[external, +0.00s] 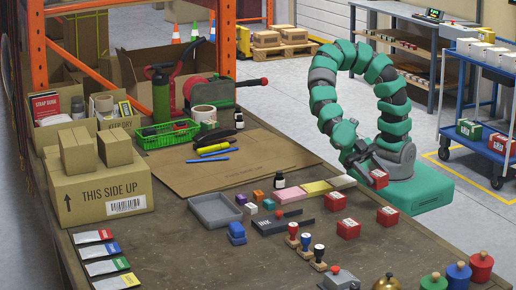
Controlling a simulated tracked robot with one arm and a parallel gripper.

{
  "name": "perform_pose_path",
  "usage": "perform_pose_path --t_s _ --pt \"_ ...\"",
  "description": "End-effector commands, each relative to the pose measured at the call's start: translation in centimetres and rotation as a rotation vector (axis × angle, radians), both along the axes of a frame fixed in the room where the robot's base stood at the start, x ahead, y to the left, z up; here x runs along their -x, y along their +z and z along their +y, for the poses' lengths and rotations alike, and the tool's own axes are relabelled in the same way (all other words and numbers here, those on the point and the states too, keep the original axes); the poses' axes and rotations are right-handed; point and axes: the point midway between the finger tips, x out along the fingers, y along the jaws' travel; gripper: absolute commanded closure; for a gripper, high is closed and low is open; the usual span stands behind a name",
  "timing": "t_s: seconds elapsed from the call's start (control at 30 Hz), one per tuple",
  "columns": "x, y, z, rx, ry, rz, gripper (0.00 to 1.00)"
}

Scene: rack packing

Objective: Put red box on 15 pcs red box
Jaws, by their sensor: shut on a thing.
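My gripper (371,170) is shut on a small red box (379,180) at the right edge of the table, beside my green arm. The held box appears above the table edge; whether it touches anything below cannot be told. Three more small red boxes stand on the table: one (335,201) further back, one (387,216) at the right, and one (348,229) nearer the front. A larger red box (501,144) with a pale label sits on the lower shelf of the blue cart. Its label is too small to read.
Stamps (318,256), an ink pad (282,222), a grey tray (215,210) and a brass bell (387,282) occupy the table. Cardboard (215,165) lies flat at the back.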

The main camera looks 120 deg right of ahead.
Motion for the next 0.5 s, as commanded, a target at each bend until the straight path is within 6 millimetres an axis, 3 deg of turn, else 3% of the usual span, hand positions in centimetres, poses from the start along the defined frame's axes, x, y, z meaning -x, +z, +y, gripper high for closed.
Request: perform_pose_path --t_s 0.1,0.5 --pt "0.1 0.4 -2.7 -0.002 -0.020 -0.016 0.91" --pt "2.2 1.0 -9.8 -0.002 -0.054 -0.053 0.91"
